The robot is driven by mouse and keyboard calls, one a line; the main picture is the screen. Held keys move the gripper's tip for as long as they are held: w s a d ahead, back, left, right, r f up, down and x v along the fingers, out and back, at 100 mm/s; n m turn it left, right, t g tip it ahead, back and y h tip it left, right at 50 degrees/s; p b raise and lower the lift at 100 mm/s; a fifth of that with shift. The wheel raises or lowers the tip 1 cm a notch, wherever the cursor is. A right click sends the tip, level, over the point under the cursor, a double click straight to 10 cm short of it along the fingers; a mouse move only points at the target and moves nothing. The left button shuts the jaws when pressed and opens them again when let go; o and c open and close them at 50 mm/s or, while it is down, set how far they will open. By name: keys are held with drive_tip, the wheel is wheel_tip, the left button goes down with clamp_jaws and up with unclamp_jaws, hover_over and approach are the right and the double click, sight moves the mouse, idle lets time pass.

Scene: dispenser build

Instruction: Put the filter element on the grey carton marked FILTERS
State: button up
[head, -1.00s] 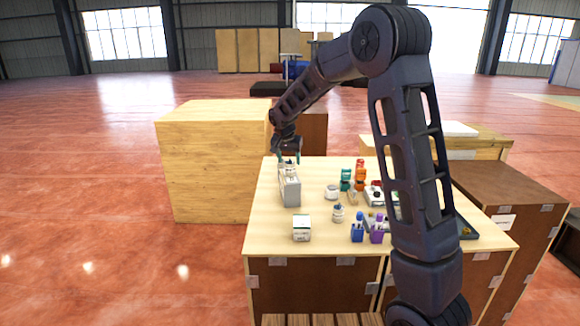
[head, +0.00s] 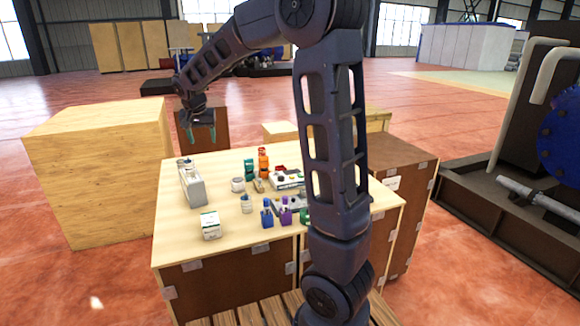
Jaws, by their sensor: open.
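A tall grey carton (head: 192,187) stands at the left of the light wooden table; any lettering on it is too small to read. Small pale, round items (head: 184,163) rest on its top. One of them may be the filter element, but I cannot tell at this size. My gripper (head: 201,139) is open, with its greenish fingers pointing down. It is in the air above and beyond the carton, apart from it, and nothing shows between the fingers.
A white and green box (head: 210,225) stands at the table's front left. A white tub (head: 238,184), a small jar (head: 247,204), blue (head: 267,214) and purple (head: 286,212) holders and orange items (head: 263,163) fill the middle. A big wooden crate (head: 95,180) stands left.

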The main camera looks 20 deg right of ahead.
drive_tip(key=s+d+r+n, duration=0.1)
drive_tip(key=s+d+r, duration=0.1)
drive_tip(key=s+d, duration=0.6)
drive_tip(key=s+d+r, duration=0.2)
drive_tip(key=s+d, duration=0.6)
drive_tip(key=s, duration=0.1)
drive_tip(key=s+d+f, duration=0.2)
drive_tip(key=s+d, duration=0.1)
drive_tip(key=s, duration=0.5)
drive_tip(key=s+d+f+n, duration=0.1)
drive_tip(key=s+d+f, duration=0.1)
drive_tip(key=s, duration=0.6)
drive_tip(key=shift+s+d+f+n+y, duration=0.2)
drive_tip(key=shift+d+f+n+y, duration=0.1)
drive_tip(key=shift+d+y, duration=0.15)
